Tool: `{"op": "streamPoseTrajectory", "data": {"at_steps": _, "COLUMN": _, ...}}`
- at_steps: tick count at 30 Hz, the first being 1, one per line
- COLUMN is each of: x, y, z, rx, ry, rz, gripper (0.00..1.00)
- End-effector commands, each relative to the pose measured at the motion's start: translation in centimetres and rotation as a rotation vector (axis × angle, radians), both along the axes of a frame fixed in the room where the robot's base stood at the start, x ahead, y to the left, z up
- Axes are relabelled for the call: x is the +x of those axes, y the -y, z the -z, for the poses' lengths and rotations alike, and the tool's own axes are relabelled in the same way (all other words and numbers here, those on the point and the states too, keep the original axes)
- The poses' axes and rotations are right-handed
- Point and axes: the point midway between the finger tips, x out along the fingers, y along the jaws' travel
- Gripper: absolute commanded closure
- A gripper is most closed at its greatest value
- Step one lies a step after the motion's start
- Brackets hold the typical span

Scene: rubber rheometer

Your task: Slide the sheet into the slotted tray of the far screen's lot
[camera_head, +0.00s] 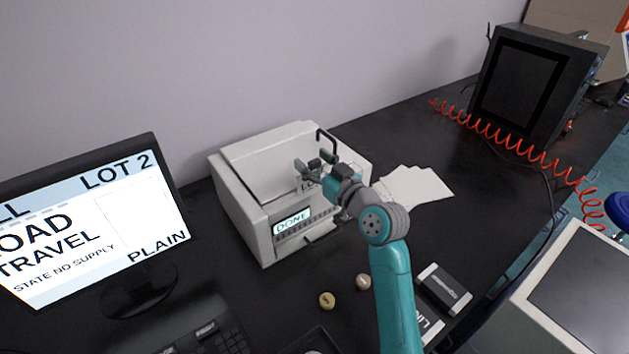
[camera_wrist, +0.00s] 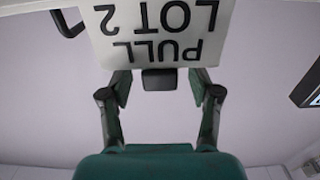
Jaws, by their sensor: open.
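A white sheet printed "PULL LOT 2" (camera_wrist: 160,35) appears upside down at the top of the wrist view. In the head view only a small lettered part of it shows by the white machine (camera_head: 245,205), mostly hidden behind my gripper. My gripper (camera_head: 312,170) is open at the machine's top right. In the wrist view its fingers (camera_wrist: 160,84) are spread below the sheet's edge, one at each side, with no clear contact. The near screen (camera_head: 90,225) reads "LOT 2" and "PLAIN". I cannot make out a slotted tray.
Two small round pieces (camera_head: 327,300) and a dark box (camera_head: 445,289) lie in front. A dark cabinet (camera_head: 520,85) and red coiled cable (camera_head: 500,138) stand farther right.

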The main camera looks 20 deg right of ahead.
Motion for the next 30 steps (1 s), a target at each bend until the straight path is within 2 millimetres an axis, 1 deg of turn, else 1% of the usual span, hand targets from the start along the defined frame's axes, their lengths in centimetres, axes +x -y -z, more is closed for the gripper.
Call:
{"op": "streamPoseTrajectory", "data": {"at_steps": 4, "x": 0.0, "y": 0.0, "z": 0.0, "rx": 0.0, "ry": 0.0, "rz": 0.0, "gripper": 0.38}}
{"op": "streamPoseTrajectory", "data": {"at_steps": 5, "x": 0.0, "y": 0.0, "z": 0.0, "rx": 0.0, "ry": 0.0, "rz": 0.0, "gripper": 0.45}}
{"op": "streamPoseTrajectory", "data": {"at_steps": 6, "x": 0.0, "y": 0.0, "z": 0.0, "rx": 0.0, "ry": 0.0, "rz": 0.0, "gripper": 0.55}}
{"op": "streamPoseTrajectory", "data": {"at_steps": 8, "x": 0.0, "y": 0.0, "z": 0.0, "rx": 0.0, "ry": 0.0, "rz": 0.0, "gripper": 0.7}}
{"op": "streamPoseTrajectory", "data": {"at_steps": 9, "x": 0.0, "y": 0.0, "z": 0.0, "rx": 0.0, "ry": 0.0, "rz": 0.0, "gripper": 0.8}}
{"op": "streamPoseTrajectory", "data": {"at_steps": 10, "x": 0.0, "y": 0.0, "z": 0.0, "rx": 0.0, "ry": 0.0, "rz": 0.0, "gripper": 0.88}}
{"op": "streamPoseTrajectory", "data": {"at_steps": 11, "x": 0.0, "y": 0.0, "z": 0.0, "rx": 0.0, "ry": 0.0, "rz": 0.0, "gripper": 0.92}}
{"op": "streamPoseTrajectory", "data": {"at_steps": 20, "x": -0.1, "y": 0.0, "z": 0.0, "rx": 0.0, "ry": 0.0, "rz": 0.0, "gripper": 0.93}}
{"op": "streamPoseTrajectory", "data": {"at_steps": 23, "x": 0.0, "y": 0.0, "z": -0.5, "rx": 0.0, "ry": 0.002, "rz": 0.0, "gripper": 0.93}}
{"op": "streamPoseTrajectory", "data": {"at_steps": 26, "x": 0.0, "y": 0.0, "z": -1.8, "rx": -0.002, "ry": 0.004, "rz": 0.001, "gripper": 0.93}}
{"op": "streamPoseTrajectory", "data": {"at_steps": 30, "x": 0.0, "y": 0.0, "z": -4.5, "rx": -0.001, "ry": 0.006, "rz": 0.0, "gripper": 0.93}}
